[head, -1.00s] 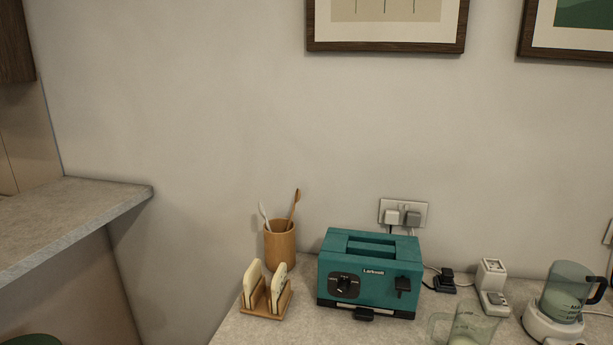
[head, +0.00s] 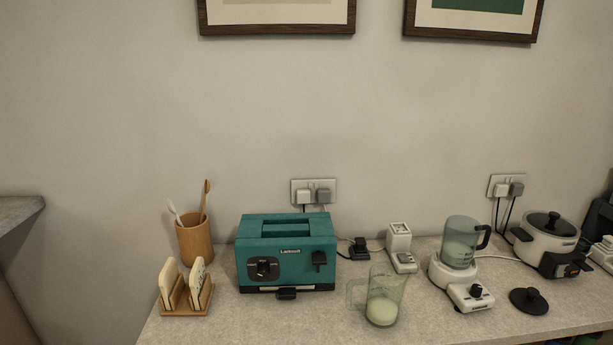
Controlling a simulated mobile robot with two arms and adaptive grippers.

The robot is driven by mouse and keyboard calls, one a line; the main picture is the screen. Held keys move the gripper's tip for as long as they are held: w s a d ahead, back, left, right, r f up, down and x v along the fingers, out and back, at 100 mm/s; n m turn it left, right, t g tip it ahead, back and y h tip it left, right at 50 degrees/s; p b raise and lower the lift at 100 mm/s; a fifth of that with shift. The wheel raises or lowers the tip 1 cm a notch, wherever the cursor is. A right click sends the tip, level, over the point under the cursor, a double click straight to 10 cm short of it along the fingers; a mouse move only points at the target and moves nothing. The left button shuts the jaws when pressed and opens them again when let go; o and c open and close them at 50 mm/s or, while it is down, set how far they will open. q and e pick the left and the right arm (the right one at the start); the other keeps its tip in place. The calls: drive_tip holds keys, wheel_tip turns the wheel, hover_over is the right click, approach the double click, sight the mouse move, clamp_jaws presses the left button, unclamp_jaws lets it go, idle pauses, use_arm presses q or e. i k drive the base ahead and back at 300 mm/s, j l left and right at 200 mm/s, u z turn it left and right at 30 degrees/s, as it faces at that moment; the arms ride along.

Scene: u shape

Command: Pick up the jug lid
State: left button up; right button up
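A round black lid with a knob (head: 528,300), which looks like the jug lid, lies flat on the counter at the right, near the front edge. A clear jug with a handle and pale contents (head: 383,297) stands open on the counter, left of the lid. Another clear jug with a dark handle (head: 460,243) sits on a white blender base (head: 468,290), behind and left of the lid. Neither of my grippers is in view.
A teal toaster (head: 287,253), a toast rack (head: 186,290) and a utensil cup (head: 195,240) stand at the left of the counter (head: 440,325). A white cooker with a black-knobbed lid (head: 545,235) stands behind the lid. Sockets and cables are along the wall.

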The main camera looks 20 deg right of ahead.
sight(530, 300)
drive_tip(key=z, duration=1.9)
